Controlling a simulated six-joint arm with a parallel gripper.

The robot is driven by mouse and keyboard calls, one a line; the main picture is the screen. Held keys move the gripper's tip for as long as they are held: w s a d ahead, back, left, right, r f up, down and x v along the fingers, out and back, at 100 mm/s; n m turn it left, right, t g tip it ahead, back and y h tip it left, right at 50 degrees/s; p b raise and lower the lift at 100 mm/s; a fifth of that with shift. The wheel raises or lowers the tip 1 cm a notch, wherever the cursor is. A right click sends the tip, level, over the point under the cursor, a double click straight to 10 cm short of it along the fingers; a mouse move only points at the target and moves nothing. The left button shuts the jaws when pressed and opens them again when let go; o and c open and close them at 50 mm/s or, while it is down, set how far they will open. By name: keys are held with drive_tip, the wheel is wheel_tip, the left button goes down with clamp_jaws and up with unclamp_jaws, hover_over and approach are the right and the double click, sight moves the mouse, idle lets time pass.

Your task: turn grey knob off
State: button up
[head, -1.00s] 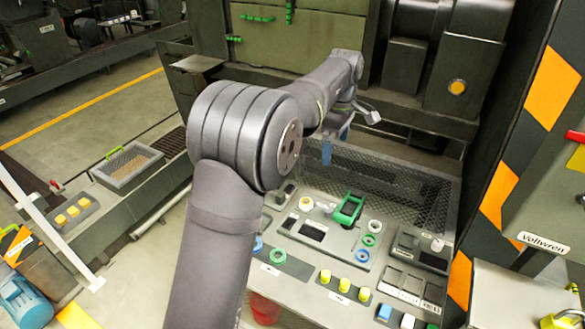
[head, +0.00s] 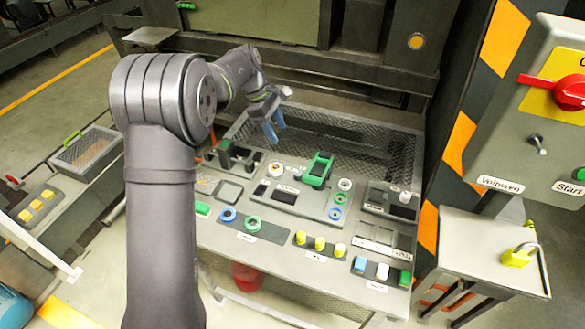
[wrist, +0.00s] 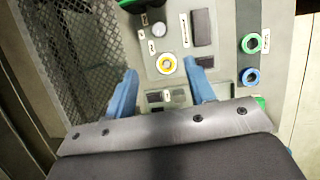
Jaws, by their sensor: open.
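My gripper (head: 272,130) hangs over the mesh at the back left of the sloped control console, fingers pointing down. It is open and empty, with two blue fingers spread in the wrist view (wrist: 160,92). Another pale grey knob (head: 405,197) stands at the console's right side in the head view. I cannot tell which is the task's knob, or its setting. The fingers touch neither.
A green handle (head: 318,170), blue and green rings (head: 252,223) and several yellow buttons (head: 320,243) crowd the console. The mesh guard (head: 372,140) rises behind. A box with a red rotary switch (head: 570,92) stands at the right.

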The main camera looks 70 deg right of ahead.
approach(298, 173)
drive_tip(key=x, duration=0.8)
drive_tip(key=shift+f, duration=0.4)
drive_tip(key=c, duration=1)
